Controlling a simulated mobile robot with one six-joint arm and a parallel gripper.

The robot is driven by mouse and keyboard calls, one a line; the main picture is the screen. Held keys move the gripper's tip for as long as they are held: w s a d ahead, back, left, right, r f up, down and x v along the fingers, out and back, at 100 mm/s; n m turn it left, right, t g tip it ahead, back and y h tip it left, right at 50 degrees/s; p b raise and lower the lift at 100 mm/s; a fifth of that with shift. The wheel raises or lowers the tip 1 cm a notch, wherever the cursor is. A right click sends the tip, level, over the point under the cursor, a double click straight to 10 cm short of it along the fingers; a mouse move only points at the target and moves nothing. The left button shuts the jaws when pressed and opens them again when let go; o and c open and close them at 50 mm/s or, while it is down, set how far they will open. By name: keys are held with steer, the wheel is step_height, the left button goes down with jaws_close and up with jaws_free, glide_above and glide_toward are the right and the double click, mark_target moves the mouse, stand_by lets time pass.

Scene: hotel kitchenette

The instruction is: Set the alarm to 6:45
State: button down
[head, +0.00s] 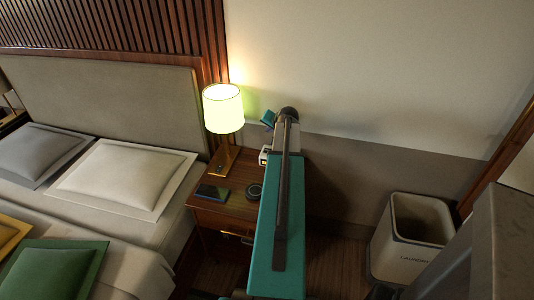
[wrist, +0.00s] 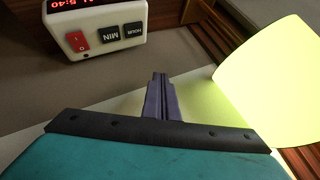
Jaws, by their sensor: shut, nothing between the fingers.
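The alarm clock (wrist: 98,20) is a white box at the upper left of the wrist view, seen upside down. Its red display (wrist: 80,3) is cut by the top edge; the digits seem to read 5:40 with AL beside them. A red switch (wrist: 77,41), a black MIN button (wrist: 108,37) and a black HOUR button (wrist: 134,31) are on it. My gripper (wrist: 159,78) is shut and empty, apart from the clock, below the buttons in the picture. In the head view a bit of the clock (head: 264,156) shows beside my arm, which hides the rest.
A lit lamp (head: 223,110) stands left of my arm; its shade (wrist: 265,80) is close on the right in the wrist view. A phone (head: 212,191) and a round dark object (head: 256,191) lie on the nightstand (head: 228,209). A laundry bin (head: 412,235) stands at right.

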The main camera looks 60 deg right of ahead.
steer(key=shift+f, duration=0.15)
steer(key=b, duration=0.5)
glide_toward(265, 148)
steer(key=shift+w+d+f, duration=1.1)
steer(key=shift+w+d, duration=0.1)
steer(key=shift+d, duration=0.15)
stand_by(0.6)
steer(key=shift+w+f, duration=0.1)
steer(key=shift+f, duration=0.15)
stand_by(0.5)
steer(key=shift+f, duration=0.2)
steer(key=shift+f+b, duration=0.35)
steer(key=shift+b, duration=0.15)
stand_by(0.9)
steer(key=shift+r, duration=0.15)
steer(key=shift+r+p, duration=0.4)
steer(key=shift+r, duration=0.25)
stand_by(0.3)
